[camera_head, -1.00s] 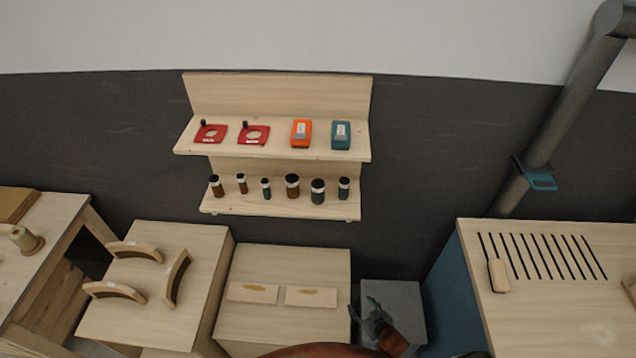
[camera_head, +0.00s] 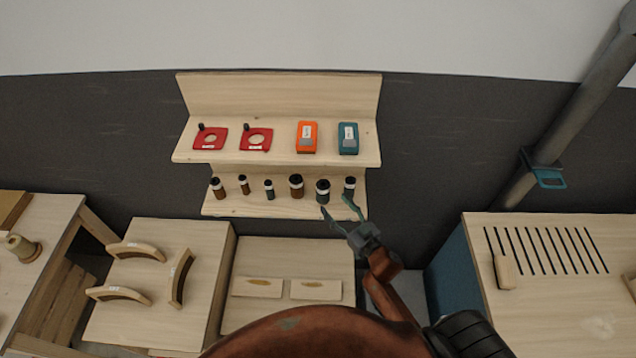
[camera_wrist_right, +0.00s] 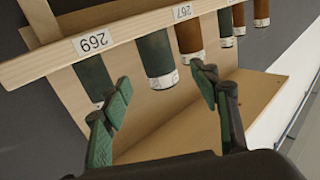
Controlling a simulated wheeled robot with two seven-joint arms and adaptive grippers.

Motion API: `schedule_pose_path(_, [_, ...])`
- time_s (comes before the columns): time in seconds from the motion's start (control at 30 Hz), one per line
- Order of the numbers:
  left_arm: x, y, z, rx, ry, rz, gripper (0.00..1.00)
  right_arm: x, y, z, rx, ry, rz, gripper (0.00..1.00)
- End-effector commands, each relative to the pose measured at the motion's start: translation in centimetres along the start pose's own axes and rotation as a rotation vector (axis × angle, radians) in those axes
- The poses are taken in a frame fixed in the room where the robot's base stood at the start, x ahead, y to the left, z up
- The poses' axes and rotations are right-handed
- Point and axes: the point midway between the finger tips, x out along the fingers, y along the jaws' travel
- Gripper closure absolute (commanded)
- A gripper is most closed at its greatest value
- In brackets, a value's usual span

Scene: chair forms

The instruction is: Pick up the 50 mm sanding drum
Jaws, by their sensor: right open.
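Several sanding drums stand upright in a row on the lower shelf; their size marks are too small to read. Toward the right end are a wide dark green drum (camera_head: 322,194), a narrower green drum (camera_head: 349,188) and a wide brown drum (camera_head: 296,187). I cannot tell which is the 50 mm one. My right gripper (camera_head: 337,207) is open and empty, just in front of the two green drums. In the right wrist view, which shows the shelf upside down, the wide green drum (camera_wrist_right: 156,53) appears between the spread fingertips (camera_wrist_right: 163,82), with no clear contact. My left gripper is not in view.
The upper shelf (camera_head: 278,155) overhangs the drums and holds red plates and orange and teal boxes. Neighbouring drums stand close by. Number labels (camera_wrist_right: 94,41) mark the lower shelf's edge. Below are a table with curved wooden parts (camera_head: 180,277) and one with two flat pieces (camera_head: 257,287).

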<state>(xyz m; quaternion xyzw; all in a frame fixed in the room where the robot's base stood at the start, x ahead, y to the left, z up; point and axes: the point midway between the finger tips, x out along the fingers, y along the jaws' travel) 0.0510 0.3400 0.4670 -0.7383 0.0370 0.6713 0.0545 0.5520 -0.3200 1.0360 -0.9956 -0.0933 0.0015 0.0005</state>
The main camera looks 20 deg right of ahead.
Motion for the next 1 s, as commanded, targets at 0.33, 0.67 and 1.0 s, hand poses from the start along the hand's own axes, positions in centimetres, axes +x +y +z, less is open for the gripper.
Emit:
schedule_pose_path(0.33, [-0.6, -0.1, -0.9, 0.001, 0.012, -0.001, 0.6, 3.0, 0.0, -0.2, 0.0, 0.001, -0.002, 0.44])
schedule_pose_path(0.67, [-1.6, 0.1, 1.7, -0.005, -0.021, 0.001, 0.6, 7.3, 0.2, -0.5, 0.001, 0.0, 0.001, 0.44])
schedule_pose_path(1.0, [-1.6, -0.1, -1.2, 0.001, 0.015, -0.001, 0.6, 7.8, 0.2, -0.4, 0.0, -0.001, 0.001, 0.46])
